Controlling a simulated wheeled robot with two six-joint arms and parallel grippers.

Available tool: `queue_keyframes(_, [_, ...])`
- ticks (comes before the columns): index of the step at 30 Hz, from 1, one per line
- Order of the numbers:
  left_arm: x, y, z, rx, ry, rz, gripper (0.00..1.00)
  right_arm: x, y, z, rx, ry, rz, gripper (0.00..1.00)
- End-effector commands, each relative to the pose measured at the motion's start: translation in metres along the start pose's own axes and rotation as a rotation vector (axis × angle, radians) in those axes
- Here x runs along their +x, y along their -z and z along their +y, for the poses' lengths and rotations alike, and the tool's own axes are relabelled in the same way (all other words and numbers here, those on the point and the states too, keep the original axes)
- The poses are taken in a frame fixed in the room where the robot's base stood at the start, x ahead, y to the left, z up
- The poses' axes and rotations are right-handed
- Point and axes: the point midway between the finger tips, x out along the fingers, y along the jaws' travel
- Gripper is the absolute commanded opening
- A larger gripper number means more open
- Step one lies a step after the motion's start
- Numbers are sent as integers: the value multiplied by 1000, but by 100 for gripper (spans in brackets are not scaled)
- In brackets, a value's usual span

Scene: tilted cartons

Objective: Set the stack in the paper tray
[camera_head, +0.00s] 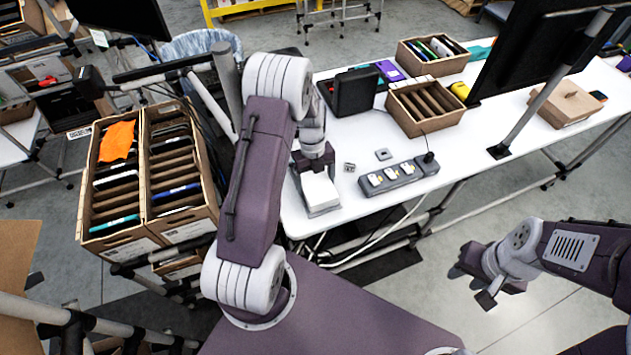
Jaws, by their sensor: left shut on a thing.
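My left gripper (314,168) points down at the left end of the white table and is shut on a white paper stack (320,190). The stack is in or just above a grey paper tray (322,212), whose front rim shows below it. I cannot tell whether the stack touches the tray floor. The gripper hides the stack's far edge. My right gripper (484,290) hangs over the floor at the right, away from the table, and I cannot make out its fingers' opening.
A grey power strip (398,177) lies right of the tray. A small grey item (383,154) lies behind. Wooden boxes (425,106) with dividers and a black monitor stand (500,151) are further right. Cartons (150,180) sit tilted on a rack at left.

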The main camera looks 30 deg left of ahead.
Motion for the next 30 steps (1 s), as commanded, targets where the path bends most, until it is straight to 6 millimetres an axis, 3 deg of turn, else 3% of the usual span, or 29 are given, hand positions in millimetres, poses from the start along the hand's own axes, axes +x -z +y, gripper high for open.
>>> queue_keyframes(1, [1, 0, 0, 0, 0, 0, 15, 0, 0, 0, 0, 0, 0, 36])
queue_keyframes(2, [1, 0, 0, 0, 0, 1, 83, 0, 0, 0, 0, 0, 0, 36])
queue_keyframes(4, [1, 1, 0, -1, -1, 2, 100, 0, 0, 0, 0, 0, 0, 36])
queue_keyframes(30, [3, 2, 1, 0, -5, 7, 100, 0, 0, 0, 0, 0, 0, 36])
